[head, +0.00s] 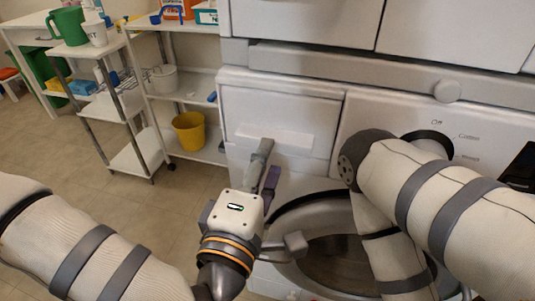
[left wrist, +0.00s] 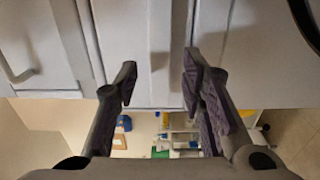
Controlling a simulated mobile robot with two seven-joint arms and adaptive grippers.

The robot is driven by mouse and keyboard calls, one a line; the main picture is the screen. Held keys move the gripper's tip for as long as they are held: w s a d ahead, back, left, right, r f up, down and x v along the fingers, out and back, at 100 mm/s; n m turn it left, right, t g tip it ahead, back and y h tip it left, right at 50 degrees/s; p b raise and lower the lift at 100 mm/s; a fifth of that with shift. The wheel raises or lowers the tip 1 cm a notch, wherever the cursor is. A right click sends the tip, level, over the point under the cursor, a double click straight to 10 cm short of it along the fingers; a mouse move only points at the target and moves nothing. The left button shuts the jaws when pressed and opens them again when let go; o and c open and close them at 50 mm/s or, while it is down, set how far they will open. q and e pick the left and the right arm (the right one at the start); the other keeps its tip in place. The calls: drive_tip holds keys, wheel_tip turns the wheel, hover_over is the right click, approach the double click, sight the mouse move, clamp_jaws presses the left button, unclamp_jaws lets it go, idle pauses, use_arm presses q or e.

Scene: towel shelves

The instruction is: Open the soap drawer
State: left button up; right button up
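The soap drawer (head: 285,105) is the white panel at the upper left of the washing machine's front, with a paler recessed strip along its lower part. It looks shut, flush with the front. My left gripper (head: 265,168) is in front of the drawer's lower edge, fingers pointing up towards it. In the left wrist view my left gripper (left wrist: 160,85) has its two purple-padded fingers wide apart, with nothing between them and pale panels beyond. I cannot tell whether a fingertip touches the drawer. My right arm crosses the right side of the head view; its gripper is not visible.
The round washer door (head: 335,245) is below the drawer, partly behind my arms. A control dial (head: 430,143) is at the right, partly covered by my right arm. A shelf cart (head: 185,82) with a yellow bucket (head: 189,131) stands left of the machine. Floor is clear at left.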

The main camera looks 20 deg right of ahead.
use_arm(q)
drive_tip(key=shift+x, duration=1.3)
drive_tip(key=shift+s, duration=0.1)
clamp_jaws()
drive_tip(key=shift+f, duration=0.1)
